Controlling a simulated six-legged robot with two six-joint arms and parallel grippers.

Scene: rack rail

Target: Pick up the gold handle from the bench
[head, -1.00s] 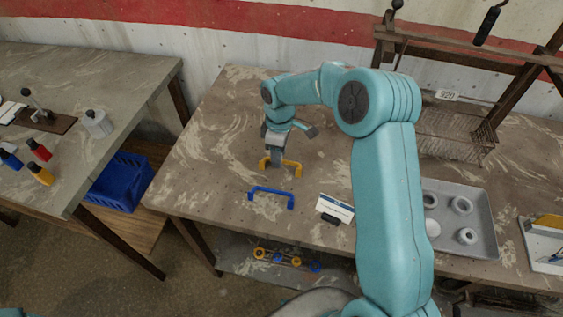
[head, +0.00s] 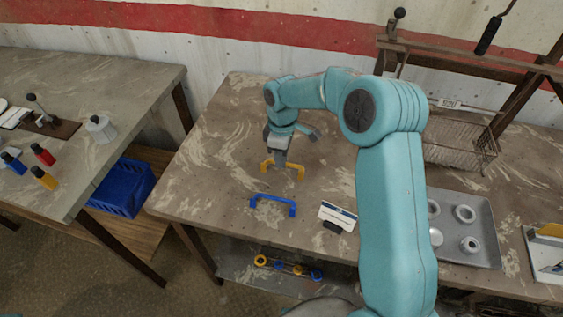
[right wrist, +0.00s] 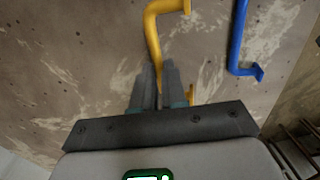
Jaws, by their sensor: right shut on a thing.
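The gold handle (head: 297,172) is a U-shaped yellow bar at the middle of the bench (head: 215,170), behind a blue handle (head: 273,201) of the same shape. My right gripper (head: 280,158) comes down from above and is shut on the gold handle's bar. In the right wrist view, the gold handle (right wrist: 152,32) runs up from between the closed fingers (right wrist: 155,82), which hide part of it. I cannot tell whether its feet touch the bench. The blue handle (right wrist: 238,40) lies apart to the right there. My left gripper is not in view.
A white card (head: 338,212) on a dark stand is right of the blue handle. A grey tray (head: 483,213) with round parts and a wire basket (head: 455,145) stand further right. The bench's left part is clear. A second table (head: 100,75) is at left.

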